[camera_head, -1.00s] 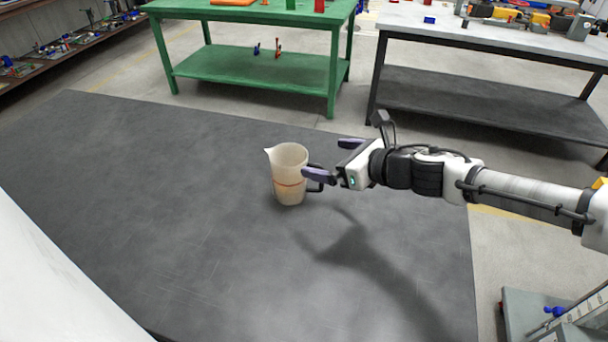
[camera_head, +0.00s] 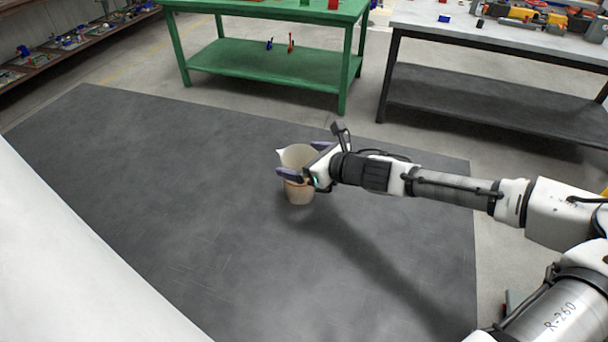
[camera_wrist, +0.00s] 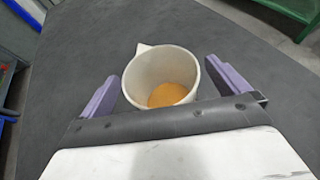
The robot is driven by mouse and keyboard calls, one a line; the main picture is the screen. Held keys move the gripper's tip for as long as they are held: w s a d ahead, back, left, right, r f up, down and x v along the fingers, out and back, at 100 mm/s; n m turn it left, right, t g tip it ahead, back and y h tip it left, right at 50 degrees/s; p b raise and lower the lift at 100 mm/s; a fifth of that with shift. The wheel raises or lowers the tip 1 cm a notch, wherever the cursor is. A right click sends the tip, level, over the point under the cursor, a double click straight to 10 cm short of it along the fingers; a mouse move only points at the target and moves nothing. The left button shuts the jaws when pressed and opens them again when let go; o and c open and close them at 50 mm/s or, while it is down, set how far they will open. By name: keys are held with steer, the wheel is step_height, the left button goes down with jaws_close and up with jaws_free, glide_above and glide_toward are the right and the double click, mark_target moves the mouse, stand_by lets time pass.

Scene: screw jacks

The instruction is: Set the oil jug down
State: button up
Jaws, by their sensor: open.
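The oil jug (camera_head: 300,193) is a pale, translucent, tapered jug with a pouring spout. It stands upright on the dark grey surface (camera_head: 180,200). In the wrist view the jug (camera_wrist: 140,78) shows its open mouth, with orange-brown oil (camera_wrist: 168,95) at the bottom. My gripper (camera_head: 306,160) is open, with its purple fingers on either side of the jug. In the wrist view my gripper (camera_wrist: 160,76) shows a gap between each finger and the jug's wall. The jug's handle is hidden behind my gripper.
The dark surface around the jug is clear. A green table (camera_head: 270,72) and a grey-topped bench (camera_head: 460,40) stand beyond its far edge. A shelf with small parts (camera_head: 70,45) is at the far left. A white surface (camera_head: 50,270) fills the lower left.

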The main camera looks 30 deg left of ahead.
steer(key=shift+x, duration=1.15)
steer(key=c, duration=1.6)
steer(key=shift+r, duration=0.1)
steer(key=shift+c, duration=0.9)
